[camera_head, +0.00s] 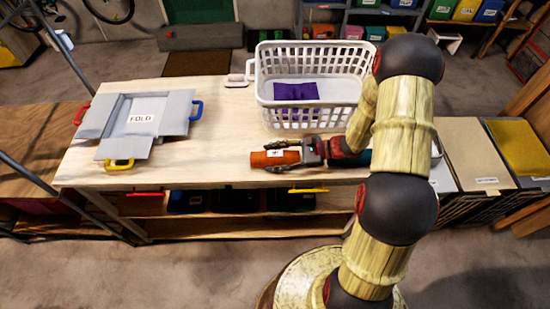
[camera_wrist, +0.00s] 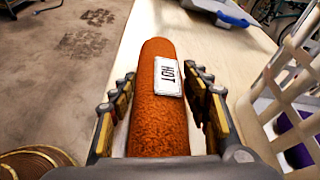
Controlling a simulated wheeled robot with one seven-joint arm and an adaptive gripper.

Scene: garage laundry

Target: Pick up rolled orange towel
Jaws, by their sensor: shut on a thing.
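The rolled orange towel (camera_head: 272,159) lies lengthwise near the front edge of the wooden table, in front of the white basket. In the wrist view the towel (camera_wrist: 157,110) runs away from me between the two fingers, with a white label reading "HOT" on it. My gripper (camera_head: 297,155) is around the near end of the towel, shut on it. In the wrist view my gripper (camera_wrist: 165,105) has one finger on each side of the roll. I cannot tell whether the towel is lifted off the tabletop. My gripper hides its near end.
A white laundry basket (camera_head: 312,118) with a purple cloth (camera_head: 297,92) stands just behind the towel. A grey folding board (camera_head: 141,119) marked "FOLD" lies at the table's left. The tabletop (camera_head: 205,145) between board and towel is clear. Hampers (camera_head: 461,158) stand at the right.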

